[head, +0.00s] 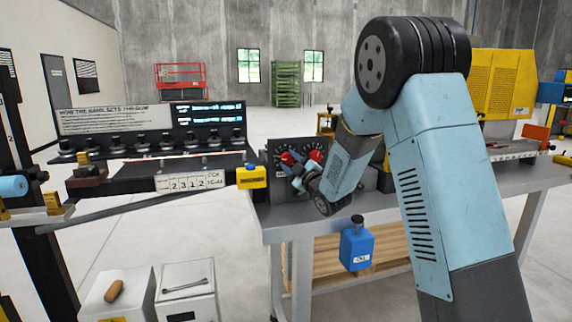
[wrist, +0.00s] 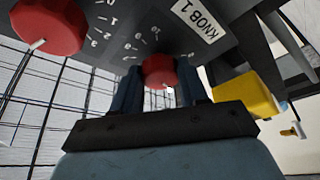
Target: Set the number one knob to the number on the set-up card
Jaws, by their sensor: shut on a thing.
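A dark dial panel (head: 277,145) on the bench carries two red knobs. The left one in the head view (head: 286,158) is the red knob (wrist: 159,70) between my fingers in the wrist view, near the label KNOB 1 (wrist: 196,20). My gripper (wrist: 159,82) is shut on this knob, a finger on each side. A small white mark shows at its lower edge; the number it points to cannot be read. The other red knob (wrist: 48,25) has a white pointer. A white card (head: 190,183) at left appears to read 2 3 1 2.
A yellow block (head: 251,177) sits beside the dial panel and shows right of my gripper in the wrist view (wrist: 250,92). A row of black knobs (head: 143,144) stands at left.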

